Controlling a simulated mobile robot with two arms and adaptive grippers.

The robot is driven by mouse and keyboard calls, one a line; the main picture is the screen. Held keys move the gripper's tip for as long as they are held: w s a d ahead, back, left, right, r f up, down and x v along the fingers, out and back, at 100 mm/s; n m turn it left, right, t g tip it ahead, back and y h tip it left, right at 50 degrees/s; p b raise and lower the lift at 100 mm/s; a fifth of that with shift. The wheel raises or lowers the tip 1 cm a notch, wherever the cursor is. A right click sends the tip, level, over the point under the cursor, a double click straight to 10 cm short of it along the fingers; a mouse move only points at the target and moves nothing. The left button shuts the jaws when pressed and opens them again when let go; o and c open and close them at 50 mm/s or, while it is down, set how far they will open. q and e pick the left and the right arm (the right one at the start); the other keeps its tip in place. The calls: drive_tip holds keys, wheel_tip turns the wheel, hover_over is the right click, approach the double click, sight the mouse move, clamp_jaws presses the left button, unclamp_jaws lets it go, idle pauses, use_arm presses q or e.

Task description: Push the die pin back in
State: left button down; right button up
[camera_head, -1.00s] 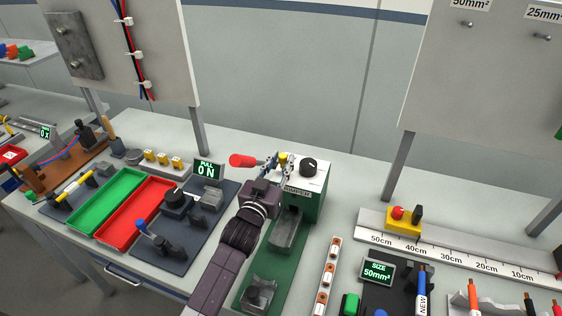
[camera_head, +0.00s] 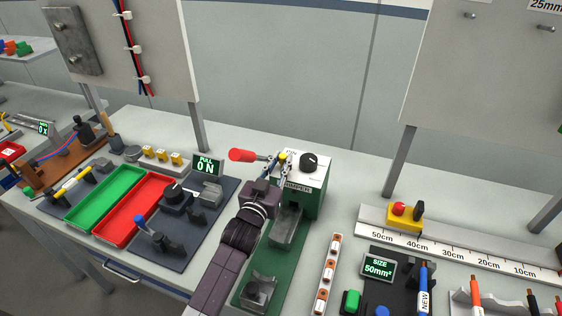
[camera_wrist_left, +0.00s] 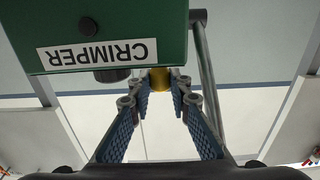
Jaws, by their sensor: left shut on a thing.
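The green crimper (camera_head: 312,200) stands at the centre of the bench in the head view, with a white top and a black knob. It fills the upper left of the left wrist view (camera_wrist_left: 110,30), with its label upside down. The yellow die pin (camera_wrist_left: 160,78) shows between my left fingertips at the crimper's edge. In the head view, a bit of yellow pin (camera_head: 282,156) shows above the fingers. My left gripper (camera_head: 279,166) is shut on the pin beside the crimper. How deep the pin sits is hidden. My right gripper is not in view.
A red handle (camera_head: 242,155) sticks out left of the crimper. A grey cradle (camera_head: 287,230) stands in front of it on the green base. Green (camera_head: 103,192) and red (camera_head: 135,211) trays lie left, a ruler rail (camera_head: 460,250) right. The bench behind is clear.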

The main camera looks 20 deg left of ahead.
use_arm(q)
drive_tip(key=c, duration=2.1)
unclamp_jaws()
drive_tip(key=shift+f, duration=0.35)
drive_tip(key=shift+o, duration=0.3)
drive_tip(key=shift+r, duration=0.1)
drive_tip(key=s, duration=1.2)
drive_tip(key=shift+a, duration=0.15)
